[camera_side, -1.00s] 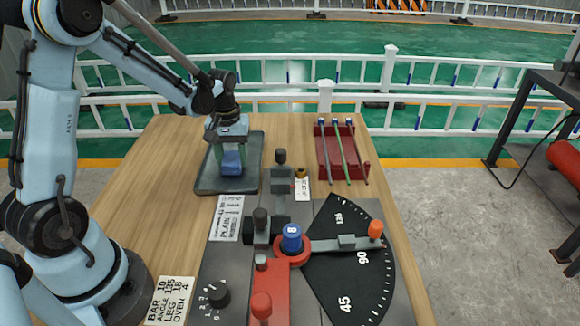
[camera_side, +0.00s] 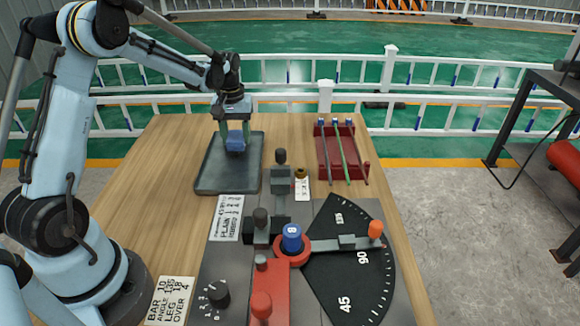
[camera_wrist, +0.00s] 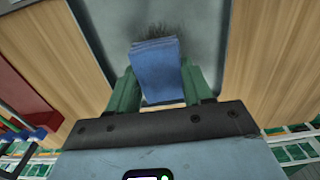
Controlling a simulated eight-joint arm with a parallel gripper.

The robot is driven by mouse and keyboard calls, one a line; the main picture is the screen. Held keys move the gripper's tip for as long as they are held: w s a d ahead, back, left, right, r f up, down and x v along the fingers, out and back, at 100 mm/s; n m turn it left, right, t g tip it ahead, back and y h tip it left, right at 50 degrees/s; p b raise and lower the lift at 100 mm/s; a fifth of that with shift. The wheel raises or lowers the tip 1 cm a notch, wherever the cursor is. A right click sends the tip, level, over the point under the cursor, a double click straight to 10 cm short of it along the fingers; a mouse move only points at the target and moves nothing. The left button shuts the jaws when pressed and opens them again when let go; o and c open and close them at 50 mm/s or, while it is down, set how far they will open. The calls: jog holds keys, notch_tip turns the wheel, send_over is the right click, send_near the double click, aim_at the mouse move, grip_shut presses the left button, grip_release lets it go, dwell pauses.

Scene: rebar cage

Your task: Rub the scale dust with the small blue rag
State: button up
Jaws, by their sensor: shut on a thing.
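My gripper (camera_side: 235,134) has its green fingers shut on the small folded blue rag (camera_side: 236,143), over the far part of the dark grey tray (camera_side: 226,178). In the wrist view the blue rag (camera_wrist: 157,72) sits between the two green fingers. The scale dust (camera_wrist: 166,31) is a dark, thin smudge on the tray floor, just beyond the rag's upper edge in that view. The rag hides any dust beneath it. I cannot tell whether the rag touches the tray.
A red rack (camera_side: 335,158) with several bars stands right of the tray. The bending machine with its black angle dial (camera_side: 345,262) and red lever (camera_side: 262,305) fills the near table. Label cards (camera_side: 228,218) lie nearby. Wood left of the tray is clear.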

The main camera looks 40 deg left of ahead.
jog(key=shift+r, duration=3.3)
